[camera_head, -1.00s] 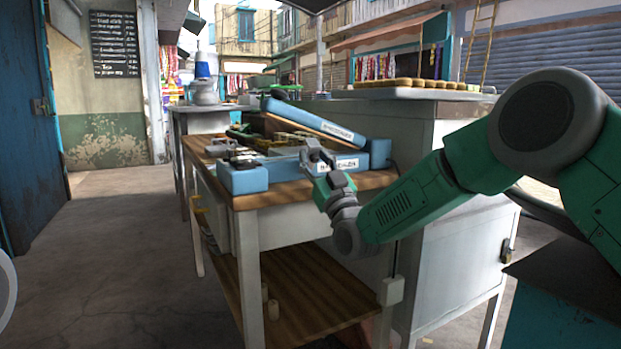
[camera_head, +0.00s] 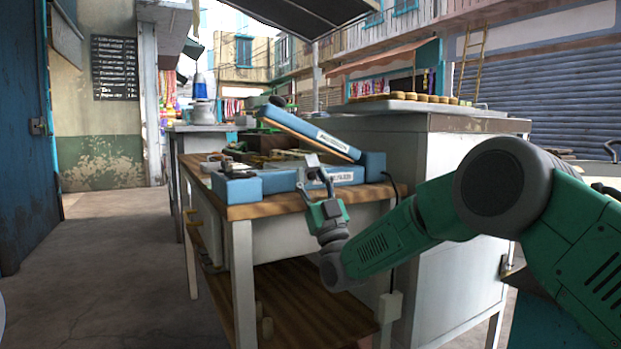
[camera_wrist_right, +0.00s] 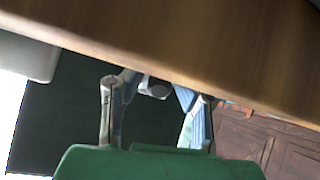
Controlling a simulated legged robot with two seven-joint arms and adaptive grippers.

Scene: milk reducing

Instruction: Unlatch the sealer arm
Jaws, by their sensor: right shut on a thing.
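The sealer is a long blue machine with a blue base (camera_head: 240,188) on the wooden worktop. Its blue sealer arm (camera_head: 318,136) is tilted, its left end raised and its right end low by the hinge block (camera_head: 374,165). A dark grey knob (camera_head: 277,101) is on the raised end. My right gripper (camera_head: 314,176) is at the front of the base, below the raised arm. In the right wrist view its fingers (camera_wrist_right: 152,92) are apart, with a small grey part (camera_wrist_right: 155,88) between them near the worktop edge. The exact contact is hard to see. My left gripper is out of view.
The wooden worktop edge (camera_head: 275,208) is just behind my right gripper. A lower wooden shelf (camera_head: 300,300) is beneath. A pale cabinet (camera_head: 445,210) stands to the right, with a tray of round goods on top. Floor at left is clear.

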